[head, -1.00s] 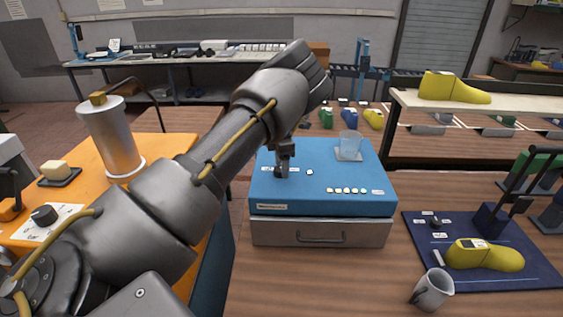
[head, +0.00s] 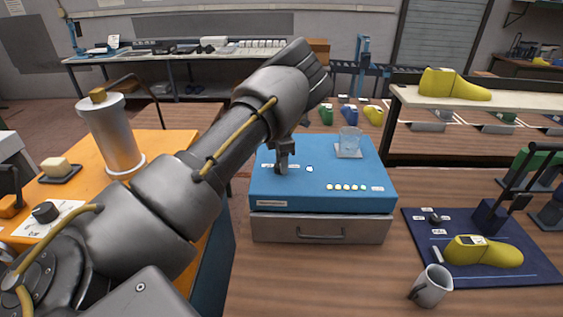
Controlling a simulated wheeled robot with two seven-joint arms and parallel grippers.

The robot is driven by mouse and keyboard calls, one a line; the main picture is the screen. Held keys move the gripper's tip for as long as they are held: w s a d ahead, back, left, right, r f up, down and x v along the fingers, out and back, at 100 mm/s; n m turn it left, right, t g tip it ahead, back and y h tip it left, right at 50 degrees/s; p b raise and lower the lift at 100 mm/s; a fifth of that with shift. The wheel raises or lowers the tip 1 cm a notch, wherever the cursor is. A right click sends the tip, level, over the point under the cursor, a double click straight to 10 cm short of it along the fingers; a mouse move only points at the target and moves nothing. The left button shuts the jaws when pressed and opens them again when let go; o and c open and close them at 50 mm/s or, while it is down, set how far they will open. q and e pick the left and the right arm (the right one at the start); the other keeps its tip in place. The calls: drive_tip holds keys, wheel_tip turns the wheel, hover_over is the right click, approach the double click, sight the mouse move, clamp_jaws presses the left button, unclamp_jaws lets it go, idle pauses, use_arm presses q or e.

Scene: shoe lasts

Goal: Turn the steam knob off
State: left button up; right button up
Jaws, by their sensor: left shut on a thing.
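The blue box (head: 330,192) with a grey drawer stands on the wooden table in the middle of the head view. My left gripper (head: 282,169) points down at the left part of its top, between small white labels. It is shut on a small knob there, which the fingers mostly hide. I cannot read the labels, so the knob's setting is unclear. My right gripper is not in view.
A glass (head: 350,140) stands on the box's back right. A grey mug (head: 431,287) and a blue mat (head: 500,275) with a yellow shoe last (head: 485,252) are at the right. Another dark knob (head: 45,212) and a metal canister (head: 112,135) are on the orange bench at the left.

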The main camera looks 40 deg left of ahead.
use_arm(q)
drive_tip(key=n, duration=0.4)
drive_tip(key=shift+a, duration=0.1)
drive_tip(key=n, duration=0.4)
drive_tip(key=shift+a+n, duration=0.1)
drive_tip(key=shift+n, duration=0.3)
drive_tip(key=n, duration=0.4)
drive_tip(key=shift+a, duration=0.1)
drive_tip(key=n, duration=0.4)
drive_tip(key=shift+r+n, duration=0.1)
drive_tip(key=shift+n, duration=0.2)
drive_tip(key=shift+a, duration=0.1)
drive_tip(key=o, duration=1)
